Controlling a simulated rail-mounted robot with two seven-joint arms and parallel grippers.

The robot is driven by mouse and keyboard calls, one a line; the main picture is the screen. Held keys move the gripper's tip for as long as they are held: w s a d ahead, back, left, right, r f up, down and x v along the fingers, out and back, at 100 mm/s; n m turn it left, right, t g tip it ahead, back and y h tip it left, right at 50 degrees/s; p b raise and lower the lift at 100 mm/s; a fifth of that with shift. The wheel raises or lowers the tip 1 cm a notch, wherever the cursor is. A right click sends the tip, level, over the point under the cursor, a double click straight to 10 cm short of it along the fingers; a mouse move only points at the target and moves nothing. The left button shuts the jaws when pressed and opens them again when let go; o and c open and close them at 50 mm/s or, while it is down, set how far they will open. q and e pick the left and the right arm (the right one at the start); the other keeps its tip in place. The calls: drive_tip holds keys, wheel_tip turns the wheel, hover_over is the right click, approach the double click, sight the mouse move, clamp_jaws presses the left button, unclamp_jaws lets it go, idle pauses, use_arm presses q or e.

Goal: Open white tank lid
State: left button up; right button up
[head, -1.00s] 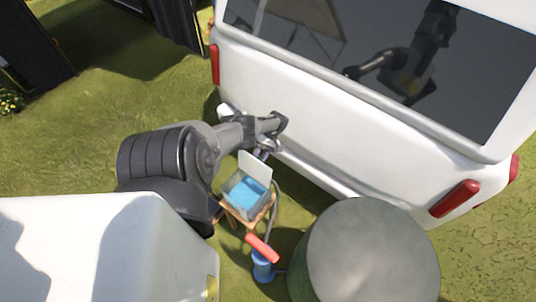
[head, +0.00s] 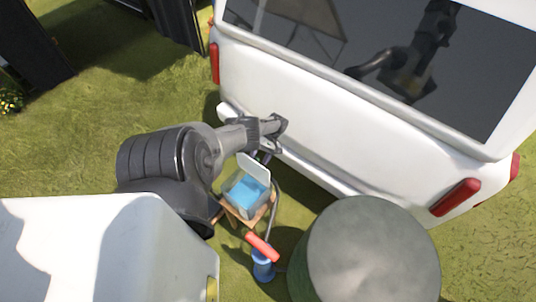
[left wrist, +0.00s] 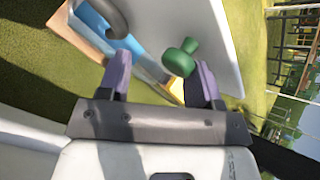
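The white tank (head: 243,208) is a small open-topped box with blue water (head: 247,191) in it. Its white lid (head: 254,169) stands raised along the far edge. In the left wrist view the lid (left wrist: 217,35) is a tilted white panel with a green knob (left wrist: 180,60) on it. My left gripper (head: 268,150) is just beyond the raised lid. Its purple fingertips (left wrist: 163,76) are wide apart, with the knob showing between and beyond them; no grip on it shows. My right gripper is not in view.
The tank stands on a small wooden stool (head: 231,212). A blue pump with a red handle (head: 262,246) and a large grey-green drum (head: 367,255) stand nearby. A white van (head: 330,145) is close behind my left gripper. Open grass lies to the left.

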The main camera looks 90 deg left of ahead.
use_arm(q)
drive_tip(key=shift+w+r, duration=0.15)
drive_tip(key=b+v, duration=0.3)
drive_tip(key=v, duration=1)
drive_tip(key=shift+w+a+r+b, duration=0.2)
drive_tip(key=shift+a+r+b, duration=0.05)
drive_tip(key=shift+b, duration=0.1)
idle(0.4)
